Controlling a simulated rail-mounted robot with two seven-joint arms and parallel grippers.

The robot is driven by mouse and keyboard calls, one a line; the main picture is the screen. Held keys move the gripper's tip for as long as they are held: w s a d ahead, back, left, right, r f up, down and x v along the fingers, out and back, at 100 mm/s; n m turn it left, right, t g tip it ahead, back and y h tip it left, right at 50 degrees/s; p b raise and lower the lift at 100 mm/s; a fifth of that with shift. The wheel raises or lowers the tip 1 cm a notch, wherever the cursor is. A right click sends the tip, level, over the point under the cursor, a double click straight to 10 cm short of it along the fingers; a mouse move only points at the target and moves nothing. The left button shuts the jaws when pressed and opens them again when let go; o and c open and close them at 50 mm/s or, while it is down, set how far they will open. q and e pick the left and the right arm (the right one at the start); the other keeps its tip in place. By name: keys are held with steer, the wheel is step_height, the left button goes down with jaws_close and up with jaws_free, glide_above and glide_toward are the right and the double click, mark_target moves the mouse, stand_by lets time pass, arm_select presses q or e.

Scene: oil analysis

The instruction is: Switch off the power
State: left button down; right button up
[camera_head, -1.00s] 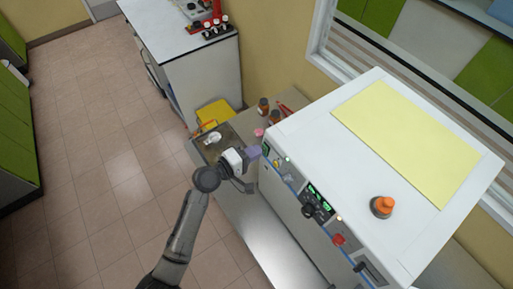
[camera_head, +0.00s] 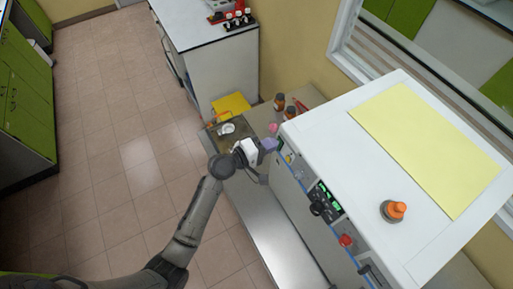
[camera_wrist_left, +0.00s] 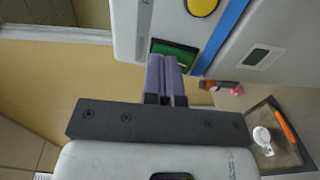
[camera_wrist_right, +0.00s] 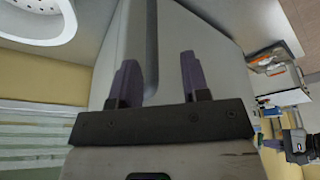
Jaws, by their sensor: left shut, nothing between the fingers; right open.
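The white machine (camera_head: 330,120) stands at the right of the head view, its control panel on the side facing left. A dark green rocker switch (camera_wrist_left: 176,48) sits on the panel in the left wrist view, its lower part hidden by my fingers. My left gripper (camera_head: 269,144) is beside the panel's far end. It is shut and empty, its purple fingertips (camera_wrist_left: 164,60) at the switch; whether they touch it I cannot tell. My right gripper (camera_wrist_right: 158,68) is open and empty in the right wrist view, beside a white surface.
The panel also carries a black knob (camera_head: 317,208), a green display (camera_head: 328,194) and a red knob (camera_head: 346,240). An orange-capped item (camera_head: 395,210) stands on the machine top.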

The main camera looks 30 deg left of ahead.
arm_select(q)
steer(key=b+v, duration=0.3)
steer(key=v, duration=1.1)
steer(key=shift+d, duration=0.1)
steer(key=s+a+f+m+g+y, duration=0.2)
steer(key=s+f+m+g+y, duration=0.45)
steer(key=m, duration=0.55)
steer(key=s+d+g+y+p, duration=0.1)
steer(key=s+g+p, duration=0.1)
steer(key=s, duration=0.5)
steer(key=s+d+m+g+y+p, duration=0.1)
steer(key=s+p, duration=0.3)
steer(key=s, duration=0.4)
steer(key=shift+s+d+f+g+y+p, duration=0.2)
steer(key=shift+d+f+g+y+p, duration=0.15)
steer(key=shift+d+g+y, duration=0.15)
